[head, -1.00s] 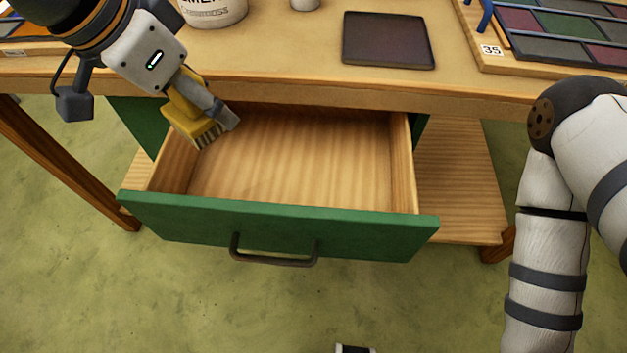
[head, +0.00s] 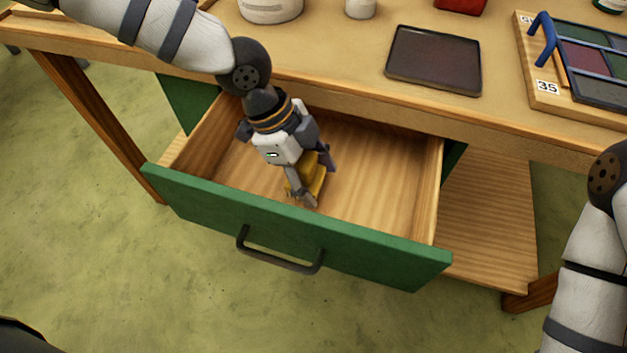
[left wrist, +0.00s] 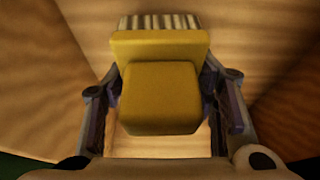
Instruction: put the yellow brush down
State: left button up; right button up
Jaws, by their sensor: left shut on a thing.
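The yellow brush (head: 316,177) is between the fingers of my left gripper (head: 318,182), which is shut on it. In the head view the gripper and brush are inside the open drawer (head: 380,180), near its front panel. In the left wrist view the brush (left wrist: 160,95) shows its yellow block between the two fingers (left wrist: 162,105), with pale bristles at the far end. The drawer's wooden floor lies behind it. I cannot tell whether the bristles touch the floor. My right gripper is out of view; only part of my right arm shows at the right edge.
The drawer has a green front (head: 300,235) with a dark handle (head: 280,255), and its right part is empty. On the table above are a dark flat tray (head: 434,60), a white tub (head: 270,8), a small white container (head: 360,7) and a wooden board with coloured panes (head: 545,95).

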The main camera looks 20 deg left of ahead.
pick_arm(q)
jog(key=shift+f, duration=0.9)
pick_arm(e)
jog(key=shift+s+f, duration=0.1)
pick_arm(q)
jog(key=shift+f, duration=0.2)
jog(key=o, duration=1)
jog(key=shift+o, duration=0.2)
jog(key=shift+r, duration=0.15)
jog(key=p+v, duration=0.1)
jog(key=v, duration=1.1)
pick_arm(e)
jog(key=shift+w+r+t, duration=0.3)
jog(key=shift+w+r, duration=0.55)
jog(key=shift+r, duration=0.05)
